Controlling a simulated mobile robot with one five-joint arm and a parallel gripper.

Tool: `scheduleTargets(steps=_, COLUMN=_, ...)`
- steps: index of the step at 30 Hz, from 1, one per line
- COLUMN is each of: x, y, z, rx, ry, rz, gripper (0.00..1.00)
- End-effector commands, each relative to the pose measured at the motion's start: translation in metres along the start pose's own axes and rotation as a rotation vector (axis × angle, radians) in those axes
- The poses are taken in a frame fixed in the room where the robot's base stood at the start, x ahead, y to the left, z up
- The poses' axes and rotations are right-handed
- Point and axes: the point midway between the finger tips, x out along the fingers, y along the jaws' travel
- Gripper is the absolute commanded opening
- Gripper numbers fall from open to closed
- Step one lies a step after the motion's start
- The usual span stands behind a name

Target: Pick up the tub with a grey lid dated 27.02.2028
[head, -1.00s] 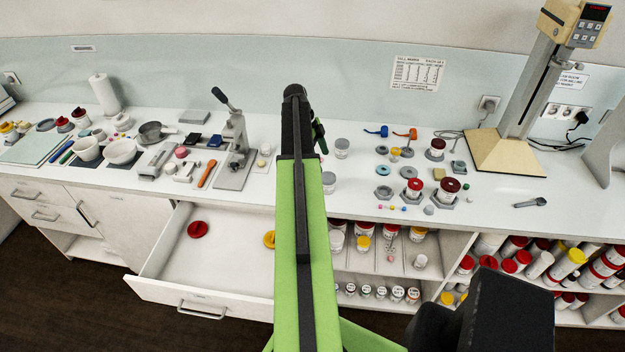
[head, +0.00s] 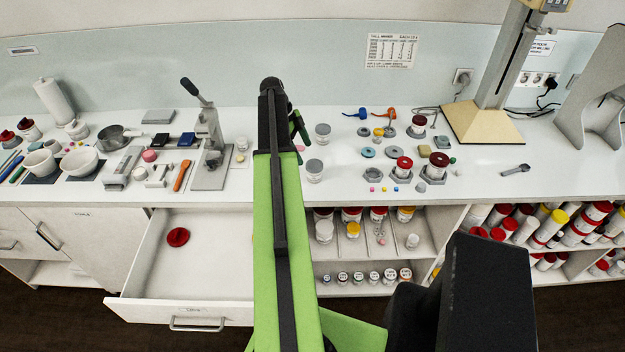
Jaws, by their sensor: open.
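Two clear tubs with grey lids stand on the white counter just right of my arm. One tub (head: 322,133) is farther back. The other tub (head: 314,170) is nearer the front. Dates on them are too small to read. My gripper (head: 300,128) shows as a small green part at the arm's far end, above the counter and left of the tubs. Its fingertips are mostly hidden behind the arm. It appears apart from both tubs, with nothing seen in it.
An open drawer (head: 140,274) with a red lid (head: 178,237) juts out at left. A lever press (head: 208,150) stands left of my arm. Jars on hexagonal stands (head: 432,178) and small parts lie right of the tubs. Shelves below hold tubs and tubes.

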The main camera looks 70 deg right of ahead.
Motion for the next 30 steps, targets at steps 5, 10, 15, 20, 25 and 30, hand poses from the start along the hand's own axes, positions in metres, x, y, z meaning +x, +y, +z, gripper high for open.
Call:
scheduleTargets(steps=5, x=0.051, y=0.001, z=0.005, rx=0.000, ry=0.000, rz=0.000, gripper=0.84)
scheduleTargets(steps=10, x=0.062, y=0.001, z=0.003, rx=-0.004, ry=0.000, rz=-0.001, gripper=0.84)
scheduleTargets(steps=15, x=0.067, y=0.000, z=0.003, rx=-0.004, ry=0.000, rz=-0.001, gripper=0.84)
scheduleTargets(steps=20, x=0.095, y=-0.004, z=0.004, rx=-0.002, ry=0.000, rz=-0.001, gripper=0.84)
scheduleTargets(steps=25, x=0.114, y=-0.004, z=0.003, rx=-0.004, ry=0.000, rz=-0.002, gripper=0.84)
scheduleTargets(steps=30, x=0.111, y=-0.004, z=0.002, rx=-0.005, ry=0.000, rz=-0.002, gripper=0.84)
